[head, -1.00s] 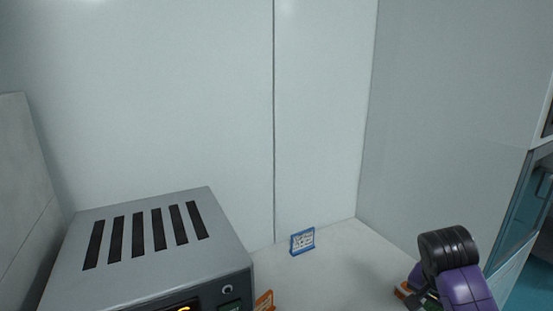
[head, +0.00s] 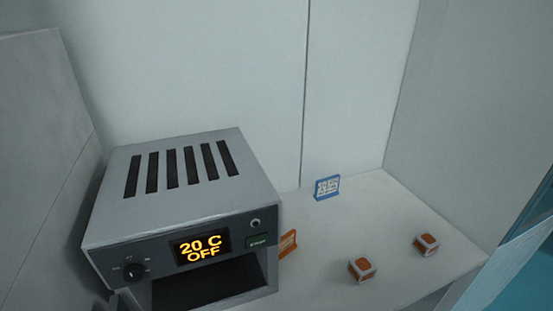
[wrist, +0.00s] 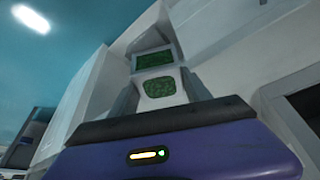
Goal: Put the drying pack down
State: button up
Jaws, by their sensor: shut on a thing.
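My gripper (wrist: 157,74) shows in the wrist view, its purple body at the bottom and its two grey fingers pointing away. It is shut on a small white block with green panels, the drying pack (wrist: 160,88), which sits between the fingers. Two of its faces show. What lies under the pack is hidden, and I cannot tell any contact with a surface. The gripper and the held pack do not show clearly in the head view.
A grey oven (head: 185,195) reading "20 C OFF" stands left on the white bench (head: 325,230), its front opening dark. Two white-and-orange blocks (head: 362,269) (head: 427,244) sit at the right. A blue tag (head: 327,188) and an orange tag (head: 288,243) stand nearby. Bench between them is clear.

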jog(key=a+f, duration=0.1)
jog(key=s+a+f+n, duration=0.1)
jog(key=shift+s+a+f, duration=0.1)
jog(key=shift+s+a, duration=0.15)
jog(key=shift+a, duration=0.1)
jog(key=shift+w+d, duration=0.1)
jog(key=shift+d, duration=0.15)
notch_tip(320, 180, down, 6)
jog(key=b, duration=0.6)
jog(key=shift+f+b, duration=0.25)
jog(key=shift+b, duration=0.15)
jog(key=shift+a+r, duration=0.1)
